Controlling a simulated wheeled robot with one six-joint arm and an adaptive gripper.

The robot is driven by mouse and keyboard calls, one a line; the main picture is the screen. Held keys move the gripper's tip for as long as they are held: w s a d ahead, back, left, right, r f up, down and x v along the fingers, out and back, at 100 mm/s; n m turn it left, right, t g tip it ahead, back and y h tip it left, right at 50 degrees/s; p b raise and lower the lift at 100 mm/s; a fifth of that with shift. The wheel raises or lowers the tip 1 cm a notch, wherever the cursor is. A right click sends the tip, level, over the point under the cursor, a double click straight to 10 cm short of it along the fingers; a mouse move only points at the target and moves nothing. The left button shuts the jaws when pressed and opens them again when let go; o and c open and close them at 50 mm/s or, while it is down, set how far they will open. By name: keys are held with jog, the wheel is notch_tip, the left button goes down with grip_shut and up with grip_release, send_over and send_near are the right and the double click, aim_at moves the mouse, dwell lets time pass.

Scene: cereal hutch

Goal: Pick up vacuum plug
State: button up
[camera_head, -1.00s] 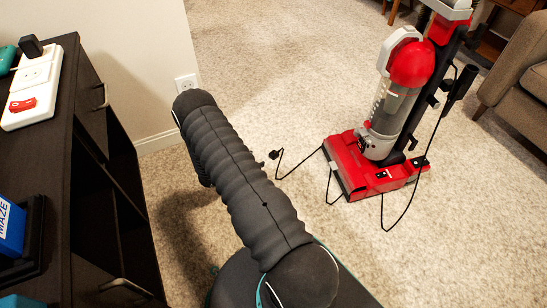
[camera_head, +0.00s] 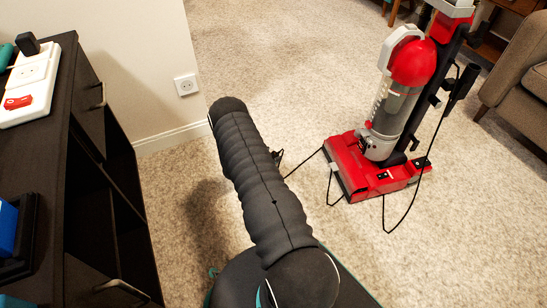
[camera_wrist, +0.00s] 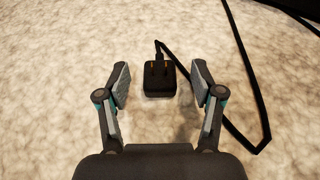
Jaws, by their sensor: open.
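The vacuum plug (camera_wrist: 159,80) is a small black block with its cord leaving the top, lying on the carpet in the wrist view. My gripper (camera_wrist: 160,90) is open, with one finger on each side of the plug and clear gaps between. I cannot tell how high the fingers are above the carpet. In the head view the plug is mostly hidden behind my arm; a dark bit shows at its right edge. The red and grey upright vacuum (camera_head: 385,135) stands on the carpet to the right, with its black cord (camera_head: 305,163) running toward the plug.
A dark cabinet (camera_head: 95,165) stands at the left with a white power strip (camera_head: 30,82) on top. A wall outlet (camera_head: 186,85) is behind. A brown sofa (camera_head: 520,85) is at the far right.

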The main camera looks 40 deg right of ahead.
jog(key=shift+x, duration=1.35)
jog(key=c, duration=1.3)
grip_shut()
jog(key=shift+r, duration=0.1)
